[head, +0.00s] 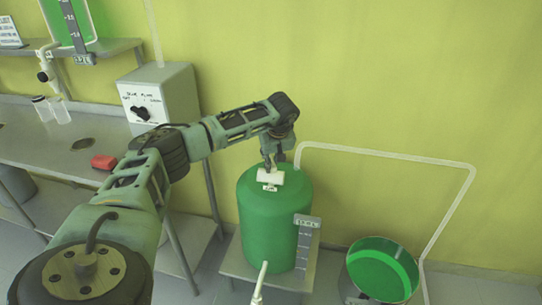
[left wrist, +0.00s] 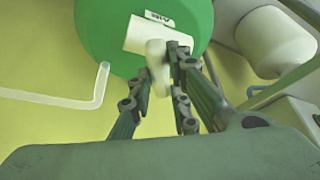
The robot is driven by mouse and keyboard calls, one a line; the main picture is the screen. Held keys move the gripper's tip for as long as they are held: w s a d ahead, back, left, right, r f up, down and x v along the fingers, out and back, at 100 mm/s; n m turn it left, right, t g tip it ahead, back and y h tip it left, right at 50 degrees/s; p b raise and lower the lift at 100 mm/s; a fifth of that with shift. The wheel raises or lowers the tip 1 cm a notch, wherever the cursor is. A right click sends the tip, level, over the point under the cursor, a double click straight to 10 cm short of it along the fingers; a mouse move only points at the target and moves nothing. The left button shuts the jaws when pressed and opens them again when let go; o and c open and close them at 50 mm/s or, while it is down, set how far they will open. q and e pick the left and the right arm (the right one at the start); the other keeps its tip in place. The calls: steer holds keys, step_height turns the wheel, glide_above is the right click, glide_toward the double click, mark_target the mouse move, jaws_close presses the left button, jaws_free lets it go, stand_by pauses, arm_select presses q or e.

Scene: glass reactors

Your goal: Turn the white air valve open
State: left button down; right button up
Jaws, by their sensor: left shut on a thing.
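The white air valve (head: 270,177) sits on top of a green tank (head: 268,225), with a small label beside it. In the left wrist view the valve (left wrist: 148,35) is a white cylinder with a pale handle (left wrist: 157,62) sticking out towards me, against the green tank (left wrist: 92,30). My left gripper (head: 271,163) reaches down from above onto the valve. In the left wrist view its fingers (left wrist: 162,68) are on both sides of the handle and shut on it. The fingers hide part of the handle. My right gripper is not in view.
A white pipe (head: 390,154) runs from the tank along the wall. A green-filled round container (head: 382,270) stands at the right. At the left are a metal bench (head: 40,140), a control box with a black knob (head: 165,92), a red object (head: 104,162) and small bottles (head: 60,110).

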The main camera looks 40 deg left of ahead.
arm_select(q)
steer(key=n, duration=0.2)
steer(key=n+g, duration=0.1)
steer(key=shift+w+r+n+y+p, duration=0.2)
steer(key=shift+n+y+p, duration=0.1)
steer(key=shift+n+p, duration=0.1)
steer(key=n+g, duration=0.1)
steer(key=n, duration=0.1)
steer(key=shift+f+n, duration=0.1)
steer(key=shift+n, duration=0.3)
steer(key=shift+w+f+n+g+b, duration=0.15)
steer(key=shift+n+g+b, duration=0.5)
steer(key=shift+n, duration=0.45)
steer(key=shift+n+g+b, duration=0.25)
steer(key=shift+n+b, duration=0.35)
steer(key=shift+n, duration=0.2)
steer(key=shift+r, duration=0.2)
steer(key=c, duration=1.6)
jaws_free()
steer(key=shift+f, duration=0.1)
steer(key=shift+c, duration=0.2)
